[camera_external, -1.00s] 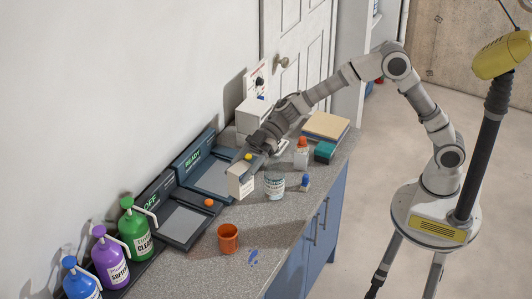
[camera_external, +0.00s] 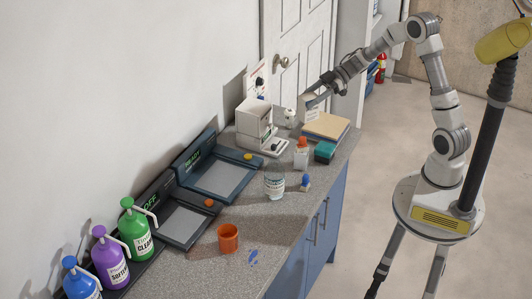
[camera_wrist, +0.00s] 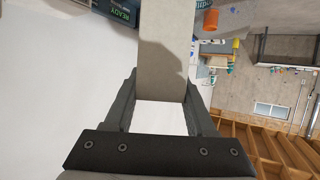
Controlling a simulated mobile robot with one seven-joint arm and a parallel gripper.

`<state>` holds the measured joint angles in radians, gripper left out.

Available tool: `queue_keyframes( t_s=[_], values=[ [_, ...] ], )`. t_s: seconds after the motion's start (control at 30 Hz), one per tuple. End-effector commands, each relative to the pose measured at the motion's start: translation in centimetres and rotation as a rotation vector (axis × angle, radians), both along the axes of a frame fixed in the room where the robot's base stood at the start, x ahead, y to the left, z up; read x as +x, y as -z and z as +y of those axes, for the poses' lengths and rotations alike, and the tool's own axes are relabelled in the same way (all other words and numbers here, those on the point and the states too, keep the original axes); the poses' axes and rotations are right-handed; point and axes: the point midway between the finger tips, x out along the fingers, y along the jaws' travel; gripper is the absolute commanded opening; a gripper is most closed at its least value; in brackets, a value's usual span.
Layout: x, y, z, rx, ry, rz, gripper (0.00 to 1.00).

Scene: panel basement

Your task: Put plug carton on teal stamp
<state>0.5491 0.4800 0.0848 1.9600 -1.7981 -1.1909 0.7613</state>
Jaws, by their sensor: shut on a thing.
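My gripper (camera_external: 311,100) is shut on the plug carton (camera_external: 309,110), a pale box held up near the door, above the far end of the counter. In the wrist view the carton (camera_wrist: 165,50) fills the space between the two fingers and reaches to the top edge. The teal stamp appears to be the small teal block (camera_external: 325,151) on the counter, beside the front corner of the tan pad. The carton is apart from it, farther back and to its left in the picture. The carton's lower end is hard to make out against the things behind it.
Near the teal block stand an orange-capped white bottle (camera_external: 301,155), a blue-topped piece (camera_external: 305,183) and a jar (camera_external: 274,186). The tan pad (camera_external: 326,126) and a white machine (camera_external: 258,128) are behind. An orange cup (camera_external: 228,238) stands nearer the front.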

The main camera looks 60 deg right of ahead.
Motion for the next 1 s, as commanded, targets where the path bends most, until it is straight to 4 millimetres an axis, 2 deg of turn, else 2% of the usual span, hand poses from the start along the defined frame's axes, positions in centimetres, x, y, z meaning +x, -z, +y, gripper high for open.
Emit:
queue_keyframes(
  t_s=[0.03,0.2,0.4,0.6,0.8,1.0],
  values=[
    [-1.3,-0.4,-2.5,0.002,0.035,0.001,0.00],
    [-6.1,-1.0,-8.7,0.001,0.117,0.001,0.00],
    [-10.4,-1.6,-12.5,0.001,0.186,-0.001,0.00],
    [-13.2,-1.6,-14.5,0.003,0.231,0.000,0.00],
    [-13.0,1.4,-14.3,0.004,0.226,0.003,0.00],
    [-12.8,3.2,-14.1,0.002,0.225,0.000,0.00]
  ],
)
